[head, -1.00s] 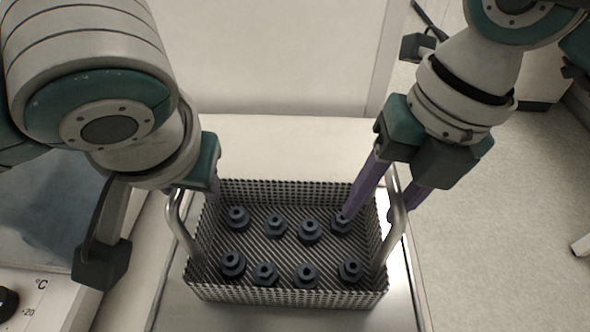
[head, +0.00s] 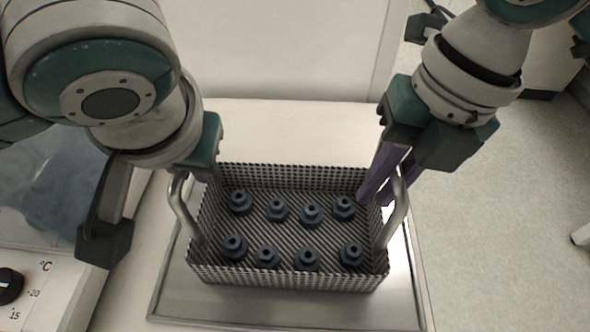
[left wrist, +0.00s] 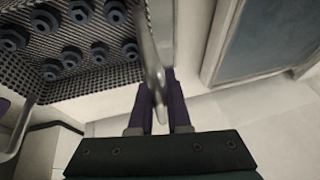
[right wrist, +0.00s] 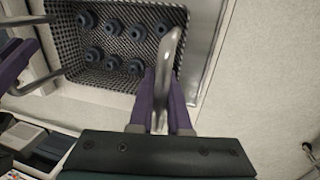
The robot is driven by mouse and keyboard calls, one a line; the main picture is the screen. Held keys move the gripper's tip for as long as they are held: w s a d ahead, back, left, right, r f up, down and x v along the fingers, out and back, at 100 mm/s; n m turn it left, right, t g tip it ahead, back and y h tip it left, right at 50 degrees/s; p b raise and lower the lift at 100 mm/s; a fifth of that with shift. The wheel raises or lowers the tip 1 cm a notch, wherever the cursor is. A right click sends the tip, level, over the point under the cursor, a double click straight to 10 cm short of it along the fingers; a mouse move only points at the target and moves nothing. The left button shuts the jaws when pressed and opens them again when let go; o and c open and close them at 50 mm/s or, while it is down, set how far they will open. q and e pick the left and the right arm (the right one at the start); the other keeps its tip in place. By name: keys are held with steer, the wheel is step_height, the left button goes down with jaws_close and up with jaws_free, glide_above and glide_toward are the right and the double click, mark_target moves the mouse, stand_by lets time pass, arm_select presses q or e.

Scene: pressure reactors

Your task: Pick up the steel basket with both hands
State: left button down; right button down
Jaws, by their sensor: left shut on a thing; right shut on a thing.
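The steel basket (head: 290,275) is a perforated box with a tube handle at each short end. Several dark stepped plugs (head: 310,212) stand in it. My left gripper (left wrist: 160,85) is shut on the left handle (left wrist: 152,60). In the head view my left wrist mostly hides those fingers, and the left handle (head: 183,215) shows below them. My right gripper (right wrist: 162,85) is shut on the right handle (right wrist: 168,55). In the head view its purple fingers (head: 385,178) are at the top of the right handle (head: 396,215). The basket looks level over a metal tray.
The metal tray (head: 300,312) with a raised rim lies under the basket. A device with a temperature dial (head: 10,287) stands at the lower left. White bench surface (head: 280,125) is clear behind the basket. Open floor (head: 500,220) lies to the right.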

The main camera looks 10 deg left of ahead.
arm_select(q)
steer(key=shift+r, duration=0.1)
arm_select(e)
steer(key=shift+r, duration=0.15)
stand_by(0.7)
